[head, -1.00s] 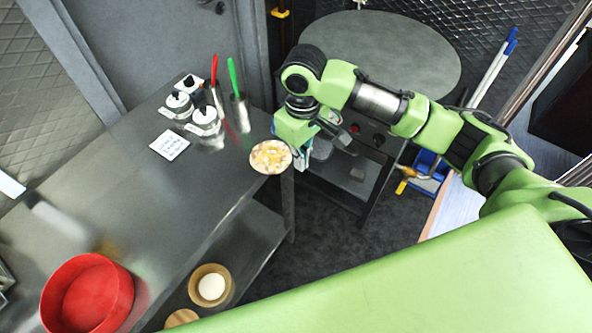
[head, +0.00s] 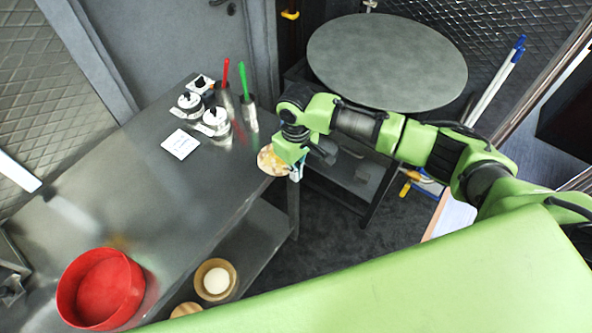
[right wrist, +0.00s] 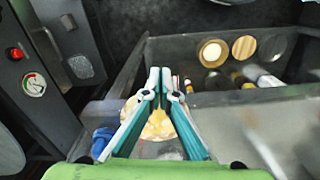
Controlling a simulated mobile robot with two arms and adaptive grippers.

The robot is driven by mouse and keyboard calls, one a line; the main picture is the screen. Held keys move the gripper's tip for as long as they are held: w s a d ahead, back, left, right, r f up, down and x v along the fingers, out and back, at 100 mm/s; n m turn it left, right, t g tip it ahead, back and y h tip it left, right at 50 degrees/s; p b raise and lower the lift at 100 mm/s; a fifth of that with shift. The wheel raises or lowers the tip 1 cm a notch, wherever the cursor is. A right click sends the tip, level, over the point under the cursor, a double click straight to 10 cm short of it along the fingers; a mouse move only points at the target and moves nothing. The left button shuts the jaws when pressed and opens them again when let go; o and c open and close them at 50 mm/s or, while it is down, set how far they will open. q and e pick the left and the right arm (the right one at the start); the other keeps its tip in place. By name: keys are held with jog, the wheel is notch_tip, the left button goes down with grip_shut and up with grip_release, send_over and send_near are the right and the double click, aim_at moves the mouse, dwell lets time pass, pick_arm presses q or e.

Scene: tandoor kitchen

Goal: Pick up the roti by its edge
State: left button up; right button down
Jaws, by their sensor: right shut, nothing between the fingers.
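The roti (head: 268,163), round and pale yellow with browned patches, lies at the right corner of the steel table (head: 215,195). My right gripper (head: 297,171) is at the roti's right side and hides part of it in the head view. In the right wrist view the closed fingers (right wrist: 160,78) meet at their tips, with nothing held between them. The roti (right wrist: 158,127) shows between and behind the fingers there, partly hidden. I cannot tell whether the fingers touch it. My left gripper is out of view.
A red bowl (head: 100,290) sits at the lower left. A round dark top (head: 388,60) stands behind my right arm.

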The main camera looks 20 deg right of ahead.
jog(key=shift+w, duration=0.1)
jog(key=shift+w+a, duration=0.5)
jog(key=shift+w, duration=0.35)
